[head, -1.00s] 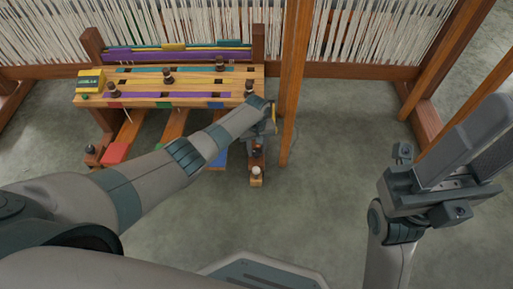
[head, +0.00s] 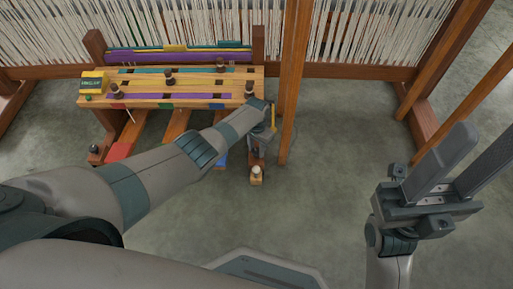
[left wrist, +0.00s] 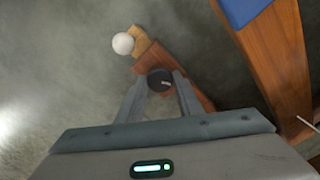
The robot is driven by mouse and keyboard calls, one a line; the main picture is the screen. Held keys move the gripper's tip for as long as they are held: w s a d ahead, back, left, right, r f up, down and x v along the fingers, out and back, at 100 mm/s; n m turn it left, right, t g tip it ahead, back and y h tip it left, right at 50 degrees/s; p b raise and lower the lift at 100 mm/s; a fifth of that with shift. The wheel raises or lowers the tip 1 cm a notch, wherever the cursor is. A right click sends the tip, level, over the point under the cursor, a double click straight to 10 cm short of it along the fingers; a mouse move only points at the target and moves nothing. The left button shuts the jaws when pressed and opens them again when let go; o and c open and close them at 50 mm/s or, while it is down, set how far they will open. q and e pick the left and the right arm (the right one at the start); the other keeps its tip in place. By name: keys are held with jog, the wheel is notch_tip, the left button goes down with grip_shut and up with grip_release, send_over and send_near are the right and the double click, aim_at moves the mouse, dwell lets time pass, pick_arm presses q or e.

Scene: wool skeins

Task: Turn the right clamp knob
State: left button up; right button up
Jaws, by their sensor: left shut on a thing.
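A dark round knob (left wrist: 160,80) with a small pale mark sits on a brown wooden arm (left wrist: 184,95) in the left wrist view. My left gripper (left wrist: 161,88) is shut on this knob, one finger on each side. In the head view my left gripper (head: 259,146) points down at the right end of the wooden loom bench (head: 185,102); the knob is hidden there. A white ball (left wrist: 123,43) on a pale wood block (left wrist: 144,40) lies just beyond the knob. My right gripper (head: 478,150) is open and empty at the right, away from the bench.
A wooden post (head: 292,95) stands close to the right of my left gripper. Several dark pegs stand on the bench, with a yellow box (head: 93,82) at its left end. Coloured pedals, one red (head: 119,151), lie below. The grey floor (head: 330,190) is clear.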

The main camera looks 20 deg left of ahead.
pick_arm(q)
jog(key=m, duration=0.2)
jog(key=shift+m, duration=2)
jog(key=o, duration=1)
jog(key=shift+o, duration=0.2)
jog(key=shift+r, duration=0.15)
